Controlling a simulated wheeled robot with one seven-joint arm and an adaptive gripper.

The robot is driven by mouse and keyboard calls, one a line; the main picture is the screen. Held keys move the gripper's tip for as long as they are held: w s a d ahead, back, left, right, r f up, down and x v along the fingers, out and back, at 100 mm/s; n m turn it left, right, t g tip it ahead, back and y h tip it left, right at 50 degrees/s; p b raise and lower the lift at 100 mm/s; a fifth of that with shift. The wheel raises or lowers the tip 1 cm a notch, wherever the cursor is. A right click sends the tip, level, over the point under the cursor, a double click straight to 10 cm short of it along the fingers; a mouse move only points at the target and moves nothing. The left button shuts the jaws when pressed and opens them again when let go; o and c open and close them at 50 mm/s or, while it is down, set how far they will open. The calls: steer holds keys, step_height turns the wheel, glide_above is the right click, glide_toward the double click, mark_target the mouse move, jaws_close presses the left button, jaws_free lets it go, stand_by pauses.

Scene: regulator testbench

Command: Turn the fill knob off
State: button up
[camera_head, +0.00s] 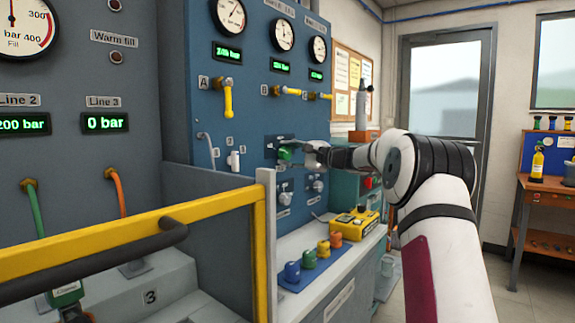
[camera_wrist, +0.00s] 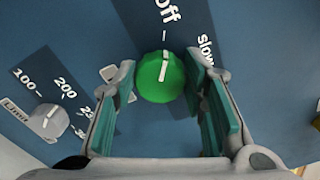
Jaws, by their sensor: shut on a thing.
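The green fill knob (camera_head: 285,153) is on the blue panel, under the gauges and valve handles. In the wrist view the green knob (camera_wrist: 161,77) sits between the two fingers of my gripper (camera_wrist: 163,88). The fingers are shut around it, one on each side. Its white line points up, close to the tick under the "off" label (camera_wrist: 166,12). The "slow" label (camera_wrist: 207,52) is to the upper right. In the head view my gripper (camera_head: 300,154) reaches the knob from the right.
A grey limit knob (camera_wrist: 48,121) is to the left in the wrist view. Below the green knob are more grey knobs (camera_head: 318,186). A yellow box (camera_head: 354,224) and coloured caps (camera_head: 309,258) lie on the bench. A yellow rail (camera_head: 130,245) crosses the front left.

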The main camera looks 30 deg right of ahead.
steer(key=shift+f+n+b, duration=0.1)
steer(key=shift+n+b, duration=0.4)
steer(key=o, duration=1.2)
steer(key=shift+c, duration=0.2)
steer(key=v, duration=1.2)
